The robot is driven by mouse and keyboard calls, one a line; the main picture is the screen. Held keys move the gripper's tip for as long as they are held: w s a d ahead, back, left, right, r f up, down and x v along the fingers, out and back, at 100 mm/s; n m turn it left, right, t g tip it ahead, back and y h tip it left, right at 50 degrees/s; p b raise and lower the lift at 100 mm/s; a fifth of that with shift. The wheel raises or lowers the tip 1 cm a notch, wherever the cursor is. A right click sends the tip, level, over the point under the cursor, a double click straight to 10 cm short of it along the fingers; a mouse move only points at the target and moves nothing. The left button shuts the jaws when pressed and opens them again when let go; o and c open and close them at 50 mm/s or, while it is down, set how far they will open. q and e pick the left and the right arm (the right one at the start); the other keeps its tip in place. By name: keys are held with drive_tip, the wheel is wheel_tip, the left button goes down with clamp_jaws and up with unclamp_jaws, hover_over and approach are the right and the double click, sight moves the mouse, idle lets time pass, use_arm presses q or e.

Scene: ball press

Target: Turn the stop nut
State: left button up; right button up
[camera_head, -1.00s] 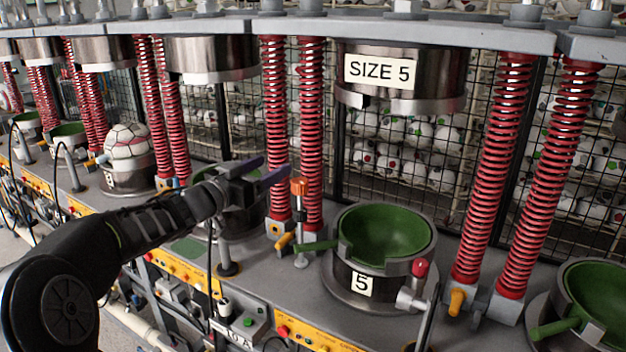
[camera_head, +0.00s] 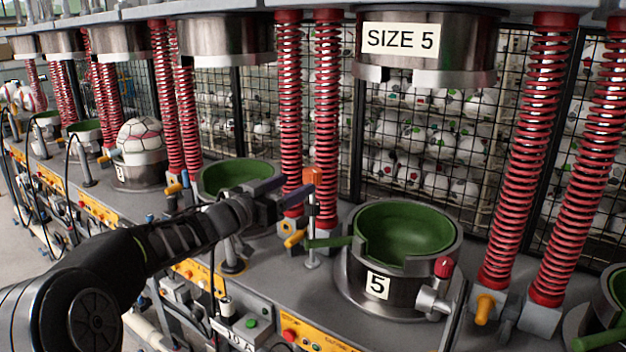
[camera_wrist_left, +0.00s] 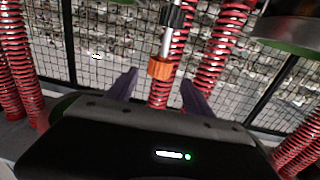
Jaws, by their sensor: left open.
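The stop nut is an orange piece (camera_head: 312,177) at the top of a thin upright metal post, left of the size 5 press cup (camera_head: 405,232). My left gripper (camera_head: 288,189) is open. Its purple fingers point at the nut from the left and the near finger's tip overlaps the post area in the head view. In the left wrist view the orange nut (camera_wrist_left: 160,68) lies ahead of the gap between the two spread fingers (camera_wrist_left: 158,92), with a silver rod and black piece above it. Nothing is between the fingers. My right gripper is not in view.
Red springs (camera_head: 328,110) stand close behind the post. A green handle (camera_head: 328,242) sticks out from the cup toward the post. The size 5 upper mould (camera_head: 425,70) hangs above. A wire fence (camera_head: 395,180) with balls is behind.

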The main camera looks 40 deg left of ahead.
sight(306, 178)
use_arm(q)
drive_tip(key=shift+w+d+p, duration=0.15)
drive_tip(key=shift+w+p, duration=0.4)
drive_tip(key=shift+w, duration=3.35)
drive_tip(key=shift+c, duration=0.2)
clamp_jaws()
